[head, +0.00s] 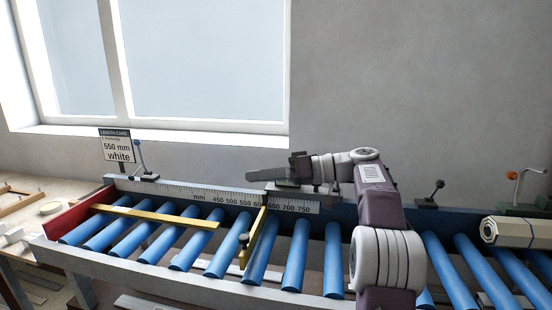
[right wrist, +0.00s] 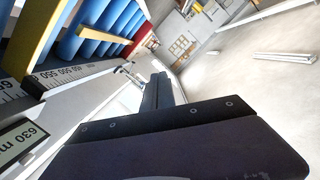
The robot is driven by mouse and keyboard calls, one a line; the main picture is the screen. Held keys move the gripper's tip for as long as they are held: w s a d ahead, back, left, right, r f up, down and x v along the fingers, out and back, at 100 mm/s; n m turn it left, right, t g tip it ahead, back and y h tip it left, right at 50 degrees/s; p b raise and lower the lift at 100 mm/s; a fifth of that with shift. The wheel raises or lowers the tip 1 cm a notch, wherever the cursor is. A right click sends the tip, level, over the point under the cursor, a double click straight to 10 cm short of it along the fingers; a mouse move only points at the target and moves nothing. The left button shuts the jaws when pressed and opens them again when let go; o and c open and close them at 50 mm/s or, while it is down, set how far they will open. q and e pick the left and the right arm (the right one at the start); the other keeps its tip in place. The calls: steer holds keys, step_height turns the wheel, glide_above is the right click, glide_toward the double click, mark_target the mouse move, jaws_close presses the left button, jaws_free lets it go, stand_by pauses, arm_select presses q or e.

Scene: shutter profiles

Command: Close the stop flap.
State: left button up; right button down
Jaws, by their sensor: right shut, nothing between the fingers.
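A yellow plate (head: 255,236), which looks like the stop flap, reaches across the blue rollers from the scale rail, with a dark knob (head: 244,240) on it. It also shows at the upper left of the right wrist view (right wrist: 33,38). I cannot tell its exact angle. My right gripper (head: 252,175) is shut and empty, its long fingers pointing left above the rail, behind and above the plate and apart from it. In the right wrist view its dark fingers (right wrist: 158,88) are together. My left gripper is not in view.
A yellow bar (head: 155,215) lies along the rollers at left, near a red end plate (head: 75,218). A length card (head: 117,146) reads 550 mm, white. Black-knobbed levers (head: 432,193) stand along the rail. A pale roll-like bundle (head: 520,232) lies at right. The wall is behind.

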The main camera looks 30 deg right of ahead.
steer(key=s+a+f+n+b, duration=0.1)
steer(key=f+n+b, duration=0.1)
steer(key=f+b, duration=0.2)
steer(key=s+a+f+n+b, duration=0.1)
steer(key=f+b, duration=0.3)
steer(key=b, duration=0.5)
steer(key=s+a+f+n+t+h+b, duration=0.1)
steer(key=s+f+n+b, duration=0.1)
steer(key=f+b, duration=0.3)
steer(key=shift+n+b, duration=0.5)
steer(key=shift+b, duration=0.55)
steer(key=shift+f, duration=0.15)
